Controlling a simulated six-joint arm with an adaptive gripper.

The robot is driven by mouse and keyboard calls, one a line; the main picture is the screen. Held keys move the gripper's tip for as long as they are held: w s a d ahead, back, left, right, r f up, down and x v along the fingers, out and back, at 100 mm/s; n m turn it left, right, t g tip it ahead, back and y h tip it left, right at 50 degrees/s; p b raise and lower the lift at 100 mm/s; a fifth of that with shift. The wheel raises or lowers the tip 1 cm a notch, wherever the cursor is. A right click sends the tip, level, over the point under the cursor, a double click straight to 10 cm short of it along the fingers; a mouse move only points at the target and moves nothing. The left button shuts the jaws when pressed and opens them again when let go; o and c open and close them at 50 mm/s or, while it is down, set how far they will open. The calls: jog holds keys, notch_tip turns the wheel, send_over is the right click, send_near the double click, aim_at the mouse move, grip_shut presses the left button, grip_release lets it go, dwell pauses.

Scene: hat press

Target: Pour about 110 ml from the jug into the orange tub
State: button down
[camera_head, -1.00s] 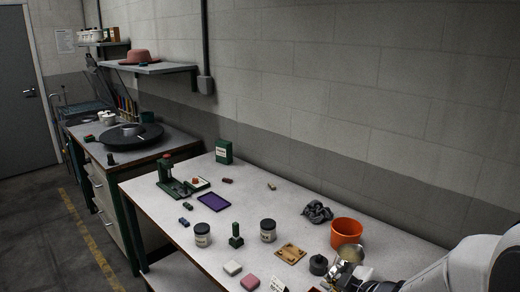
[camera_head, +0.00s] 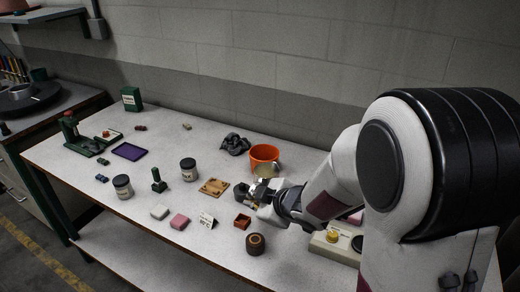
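The orange tub (camera_head: 264,153) stands upright at the back right of the bench. A small shiny, yellowish-grey vessel, which looks like the jug (camera_head: 267,172), overlaps the lower front of the tub in the picture. I cannot make out its level or tilt, or whether it touches the tub. My gripper (camera_head: 262,187) is just in front of and below this vessel, reaching in from the right. Its fingers are too small and cluttered to show whether they are closed on the vessel. The inside of the tub bottom is hidden.
A dark crumpled cloth (camera_head: 235,144) lies left of the tub. A wooden board (camera_head: 214,187), a black weight (camera_head: 241,192), a small orange-brown box (camera_head: 242,222) and a brown round pot (camera_head: 255,244) are near my gripper. A scale-like device (camera_head: 334,241) stands right. Bench space further left is clearer.

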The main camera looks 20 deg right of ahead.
jog(key=w+a+m+h, duration=0.1)
jog(key=w+m+h, duration=0.2)
jog(key=w, duration=2.3)
jog(key=w+a+f+m+h, duration=0.1)
jog(key=w+f, duration=0.1)
jog(key=w+a+f+m+h, duration=0.1)
jog(key=w+a+f+m, duration=0.1)
jog(key=w+a+f+m+h, duration=0.1)
jog(key=w+a+f+h, duration=0.1)
jog(key=w+f, duration=0.1)
jog(key=shift+a+g, duration=0.25)
jog(key=shift+g, duration=0.05)
jog(key=shift+w+a+f+m+h, duration=0.1)
jog(key=shift+a+f+m+h, duration=0.5)
jog(key=shift+m, duration=0.2)
jog(key=shift+d, duration=0.2)
